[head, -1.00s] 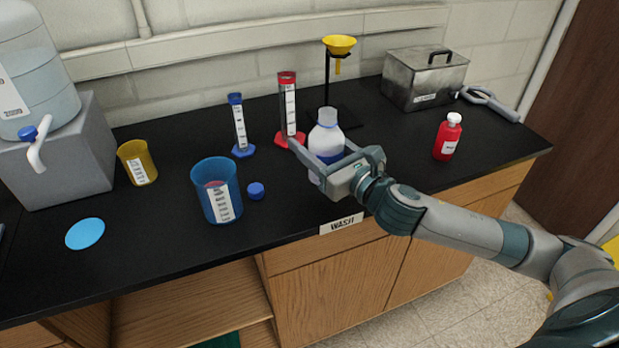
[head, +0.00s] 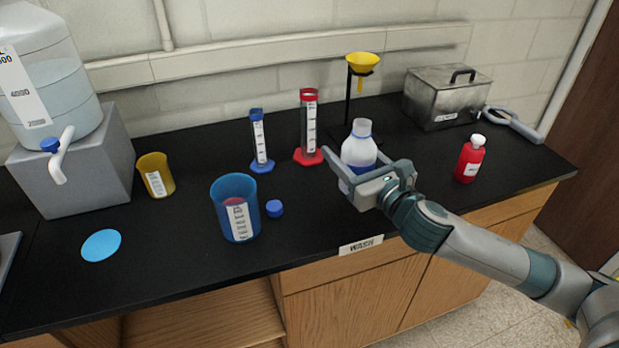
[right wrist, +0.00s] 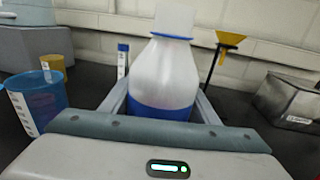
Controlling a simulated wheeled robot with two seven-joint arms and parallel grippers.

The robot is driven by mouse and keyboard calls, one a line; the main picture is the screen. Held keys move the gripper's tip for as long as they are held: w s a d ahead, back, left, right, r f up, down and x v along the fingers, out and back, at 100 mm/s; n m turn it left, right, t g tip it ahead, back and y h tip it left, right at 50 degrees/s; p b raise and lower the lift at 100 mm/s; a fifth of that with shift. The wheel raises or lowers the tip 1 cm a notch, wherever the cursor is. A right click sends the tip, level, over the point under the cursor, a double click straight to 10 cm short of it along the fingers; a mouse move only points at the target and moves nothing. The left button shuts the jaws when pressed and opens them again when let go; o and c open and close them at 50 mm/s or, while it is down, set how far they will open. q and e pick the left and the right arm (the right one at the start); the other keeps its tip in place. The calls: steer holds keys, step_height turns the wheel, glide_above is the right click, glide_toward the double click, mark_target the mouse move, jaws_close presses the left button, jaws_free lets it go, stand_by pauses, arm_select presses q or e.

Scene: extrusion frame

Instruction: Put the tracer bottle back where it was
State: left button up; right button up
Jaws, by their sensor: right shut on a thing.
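A translucent bottle (head: 359,149) with blue liquid in its lower part is held by my right gripper (head: 353,160). I take it for the tracer bottle; I can read no label on it. It is near upright, and its neck looks uncapped. In the right wrist view, the bottle (right wrist: 168,75) stands between the two fingers. I cannot tell whether its base touches the counter. A loose blue cap (head: 275,209) lies beside the blue beaker (head: 233,218), which has something reddish inside. My left gripper is not in view.
On the black counter (head: 170,240) stand blue (head: 260,145) and red (head: 308,130) cylinders, a yellow funnel (head: 362,64) on its stand, a metal box (head: 446,98), a red bottle (head: 470,160), a yellow beaker (head: 155,175) and a blue disc (head: 101,245). A WASH label (head: 361,246) marks the front edge.

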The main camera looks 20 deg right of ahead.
steer(key=w+a+f+p, duration=0.1)
steer(key=w+a+f, duration=0.4)
steer(key=w+a, duration=0.1)
steer(key=shift+w+a+f+p, duration=0.2)
steer(key=shift+a+f+p, duration=0.05)
steer(key=shift+a+p, duration=0.2)
steer(key=shift+f, duration=2.05)
steer(key=shift+f, duration=0.1)
steer(key=o, duration=1.3)
